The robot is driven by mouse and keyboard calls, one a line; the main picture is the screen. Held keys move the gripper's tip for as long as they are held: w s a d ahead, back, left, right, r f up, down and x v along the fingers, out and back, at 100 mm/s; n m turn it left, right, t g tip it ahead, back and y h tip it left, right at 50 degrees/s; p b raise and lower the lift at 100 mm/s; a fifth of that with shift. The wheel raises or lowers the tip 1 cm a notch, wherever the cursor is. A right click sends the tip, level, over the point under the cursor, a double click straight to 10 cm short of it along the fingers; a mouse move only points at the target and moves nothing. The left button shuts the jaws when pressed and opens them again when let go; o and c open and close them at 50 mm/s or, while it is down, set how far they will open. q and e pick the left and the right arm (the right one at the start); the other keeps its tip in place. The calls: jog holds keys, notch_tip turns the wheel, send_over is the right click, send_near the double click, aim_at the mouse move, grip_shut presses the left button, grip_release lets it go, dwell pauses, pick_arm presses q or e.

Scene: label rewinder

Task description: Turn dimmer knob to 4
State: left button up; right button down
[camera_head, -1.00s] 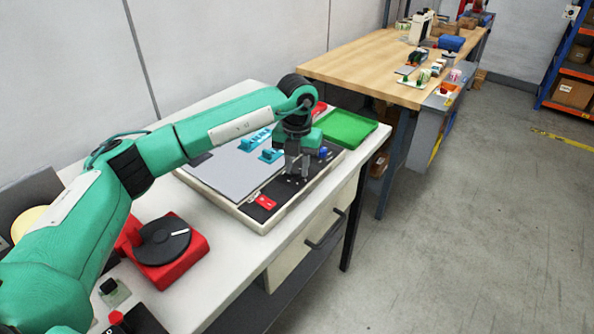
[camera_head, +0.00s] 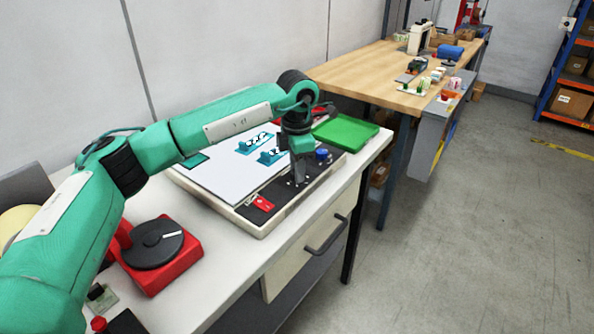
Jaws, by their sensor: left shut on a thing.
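A light-table-like device with a bright white panel (camera_head: 215,180) and a dark control strip (camera_head: 282,206) lies on the white bench. My left gripper (camera_head: 299,180) points down at the middle of the strip. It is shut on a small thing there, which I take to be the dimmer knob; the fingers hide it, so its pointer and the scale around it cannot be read. A red switch (camera_head: 262,204) sits on the strip nearer to me, and a blue knob (camera_head: 321,154) sits beyond the gripper. My right gripper is not in view.
A green tray (camera_head: 346,131) stands beyond the device. A red base with a black disc (camera_head: 153,251) stands in front on the bench (camera_head: 225,260). A wooden workbench (camera_head: 365,72) is behind.

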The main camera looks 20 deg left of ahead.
pick_arm(q)
jog(key=m+b, duration=0.1)
jog(key=m, duration=0.3)
jog(key=shift+m, duration=0.3)
jog(key=shift+r+m+b, duration=0.1)
jog(key=shift+m+b, duration=0.45)
jog(key=shift+m, duration=1.95)
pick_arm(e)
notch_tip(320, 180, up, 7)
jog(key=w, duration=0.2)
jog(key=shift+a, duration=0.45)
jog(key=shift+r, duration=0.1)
pick_arm(q)
jog(key=o, duration=1)
notch_tip(320, 180, up, 14)
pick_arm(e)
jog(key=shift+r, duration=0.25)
